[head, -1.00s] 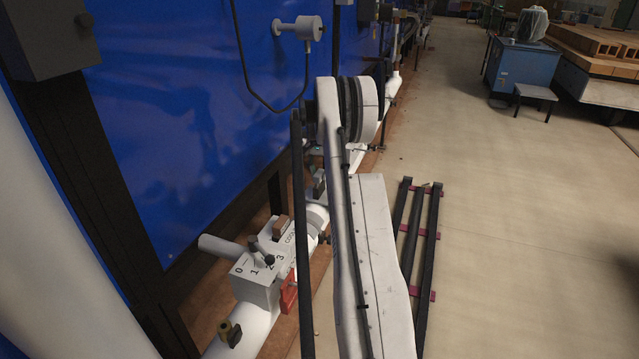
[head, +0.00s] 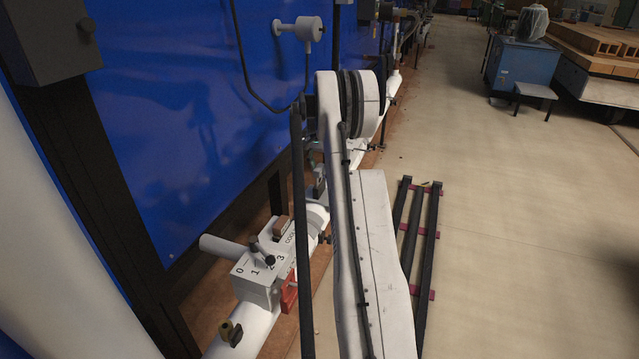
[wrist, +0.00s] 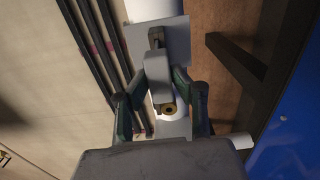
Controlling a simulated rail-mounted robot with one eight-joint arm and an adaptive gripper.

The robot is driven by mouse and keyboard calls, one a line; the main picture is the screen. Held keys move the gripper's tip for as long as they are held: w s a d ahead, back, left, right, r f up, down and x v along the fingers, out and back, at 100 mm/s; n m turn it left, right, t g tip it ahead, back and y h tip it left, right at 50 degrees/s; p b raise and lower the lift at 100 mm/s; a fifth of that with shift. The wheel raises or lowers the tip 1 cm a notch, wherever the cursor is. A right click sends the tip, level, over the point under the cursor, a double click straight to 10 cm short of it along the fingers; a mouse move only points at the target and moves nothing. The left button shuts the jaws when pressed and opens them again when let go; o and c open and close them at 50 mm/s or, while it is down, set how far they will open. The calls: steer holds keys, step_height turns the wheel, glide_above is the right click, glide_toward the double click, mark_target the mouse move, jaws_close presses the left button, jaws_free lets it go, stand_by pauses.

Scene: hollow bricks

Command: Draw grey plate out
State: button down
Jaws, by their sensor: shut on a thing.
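In the wrist view the grey plate (wrist: 176,36) lies flat across a white pipe, with a raised grey block at its middle. My gripper (wrist: 160,82) has its two dark green fingers on either side of this block and is shut on it. A round brass-coloured fitting (wrist: 169,109) shows between the fingers, close to the plate's near end. In the head view my own arm hides the gripper and most of this spot, so the plate cannot be made out there.
A white valve box (head: 257,270) marked with numbers, with a red lever (head: 289,292), sits on the pipe. The blue wall (head: 180,130) runs close along the left. Dark bars (head: 428,240) lie on the floor to the right, with open floor beyond.

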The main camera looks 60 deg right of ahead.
steer(key=shift+r+p, duration=0.3)
steer(key=shift+r, duration=0.45)
steer(key=shift+r+p, duration=1.15)
steer(key=shift+r, duration=1.35)
steer(key=s+a+r, duration=0.2)
steer(key=s+a, duration=0.2)
steer(key=shift+a, duration=0.25)
